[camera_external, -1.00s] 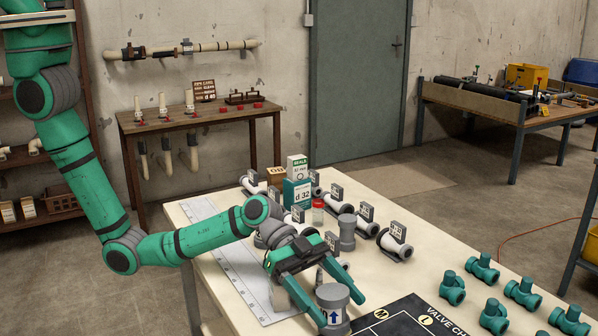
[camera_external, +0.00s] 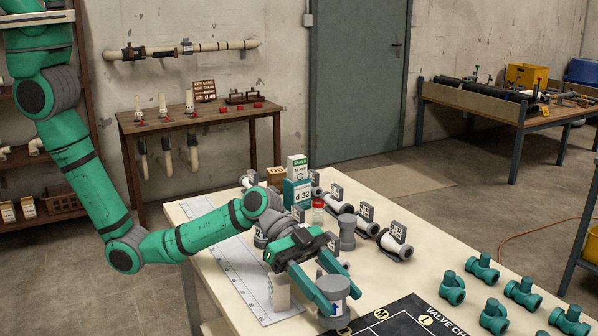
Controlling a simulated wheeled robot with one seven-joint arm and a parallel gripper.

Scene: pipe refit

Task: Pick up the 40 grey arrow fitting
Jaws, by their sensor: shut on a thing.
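The grey arrow fitting (camera_external: 336,287) is a short upright grey cylinder with a wide collar and a pale label with a blue arrow. It is at the near edge of the table, beside the black valve chart. My gripper (camera_external: 340,297) is shut on it, with one green finger in front on the left and the other behind on the right. The near finger hides part of the label, so its number cannot be read. Whether the fitting's base touches the table is not clear.
Several grey and white pipe fittings (camera_external: 394,243) stand behind my gripper, with a teal box (camera_external: 297,193) and a red-capped jar (camera_external: 318,211) among them. A ruler sheet (camera_external: 232,262) lies left. Several green valves (camera_external: 482,268) stand right. The black chart (camera_external: 392,318) lies in front.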

